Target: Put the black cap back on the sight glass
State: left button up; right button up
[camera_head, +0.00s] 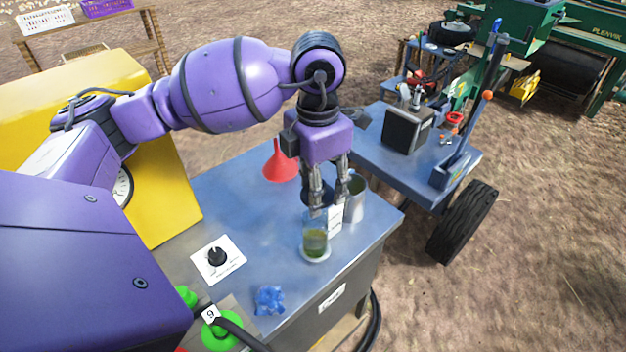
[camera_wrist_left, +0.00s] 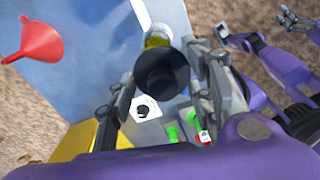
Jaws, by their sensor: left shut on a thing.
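My left gripper (camera_head: 326,212) points down over the blue bench top and is shut on the black cap (camera_wrist_left: 162,72). In the left wrist view the cap sits between the left gripper's fingers (camera_wrist_left: 165,85), its dark round face toward the camera. The sight glass (camera_head: 315,243), a clear upright cylinder with green-yellow liquid, stands just below the fingertips. Part of it shows beyond the cap in the left wrist view (camera_wrist_left: 157,40). I cannot tell whether cap and glass touch. My right gripper (camera_wrist_left: 296,19) looks open and empty, far off at the upper right of that view.
A metal cup (camera_head: 355,200) stands close to the right of the sight glass. A red funnel (camera_head: 279,164) is behind left. The bench's right edge is close.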

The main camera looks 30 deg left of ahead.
pick_arm(q)
jog(key=n, duration=0.2)
jog(key=shift+w+a+r+n, duration=0.15)
jog(key=shift+a+r+n, duration=0.15)
jog(key=shift+n, duration=0.6)
jog(key=shift+f+b, duration=0.35)
jog(key=shift+f, duration=0.65)
jog(key=shift+f+b, duration=0.4)
jog(key=shift+f, duration=0.45)
notch_tip(320, 180, down, 2)
jog(key=shift+f+b, duration=0.25)
jog(key=shift+b, duration=0.25)
pick_arm(e)
jog(key=shift+s+d+f, duration=0.2)
jog(key=shift+f, duration=0.3)
jog(key=shift+s+d+f, duration=0.2)
jog(key=shift+f, duration=0.3)
pick_arm(q)
jog(key=shift+f, duration=0.15)
pick_arm(e)
jog(key=shift+a, duration=0.15)
pick_arm(q)
jog(key=shift+f, duration=0.75)
pick_arm(e)
jog(key=shift+s+f, duration=0.35)
jog(key=shift+f, duration=0.1)
